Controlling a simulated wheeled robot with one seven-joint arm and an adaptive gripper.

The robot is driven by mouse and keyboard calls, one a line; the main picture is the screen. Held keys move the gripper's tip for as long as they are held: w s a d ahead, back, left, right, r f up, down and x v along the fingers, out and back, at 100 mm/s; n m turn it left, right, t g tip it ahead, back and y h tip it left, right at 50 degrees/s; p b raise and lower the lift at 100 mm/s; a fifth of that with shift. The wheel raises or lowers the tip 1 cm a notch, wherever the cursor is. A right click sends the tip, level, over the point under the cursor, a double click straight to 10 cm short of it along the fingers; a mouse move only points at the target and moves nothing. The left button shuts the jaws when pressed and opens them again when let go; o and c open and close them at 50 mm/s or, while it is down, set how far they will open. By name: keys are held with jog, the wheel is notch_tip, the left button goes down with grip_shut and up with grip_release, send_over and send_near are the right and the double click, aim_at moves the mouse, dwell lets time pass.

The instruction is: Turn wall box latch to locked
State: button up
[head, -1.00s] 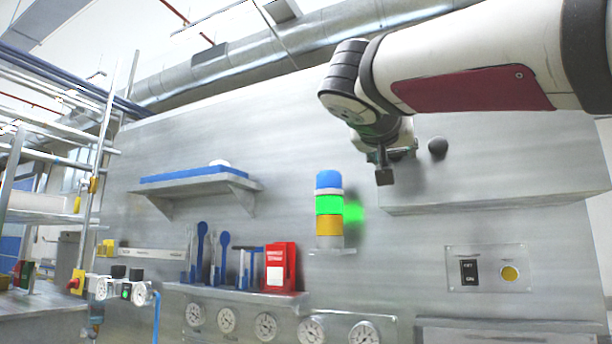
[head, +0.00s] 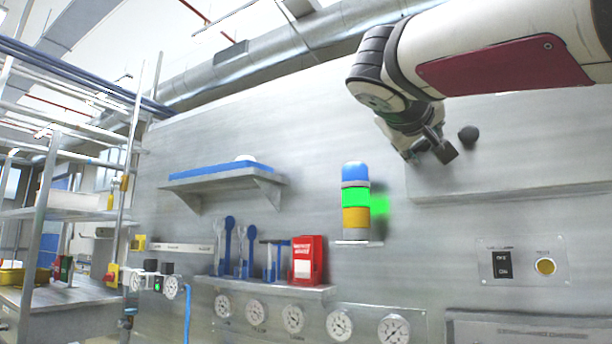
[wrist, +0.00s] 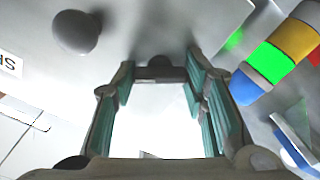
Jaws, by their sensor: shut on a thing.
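The wall box (head: 530,170) is a wide grey metal box at the right of the head view. My gripper (head: 432,145) is at its upper left part, left of a dark round knob (head: 468,135). A small dark block (head: 447,152) on a short bar shows at the gripper's end, tilted to the right. It looks like the latch handle, but the arm hides its mount. In the wrist view, my gripper's teal-padded fingers (wrist: 162,90) close around a dark piece (wrist: 158,70) at their tips. The knob (wrist: 77,33) is at upper left there.
A signal tower (head: 355,205), blue, green and yellow, stands on a small bracket below left of my gripper. A shelf with a blue tray (head: 222,172) is further left. A red box (head: 308,262), gauges (head: 340,325) and a switch panel (head: 522,264) are lower.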

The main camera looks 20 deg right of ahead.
jog(key=n+p, duration=0.1)
jog(key=n, duration=0.5)
jog(key=shift+r+n+p, duration=0.1)
jog(key=shift+n+p, duration=0.2)
jog(key=shift+p, duration=0.05)
jog(key=n+p, duration=0.2)
jog(key=n, duration=0.2)
jog(key=shift+n, duration=0.4)
jog(key=o, duration=1.2)
jog(key=shift+c, duration=0.2)
jog(key=v, duration=1.2)
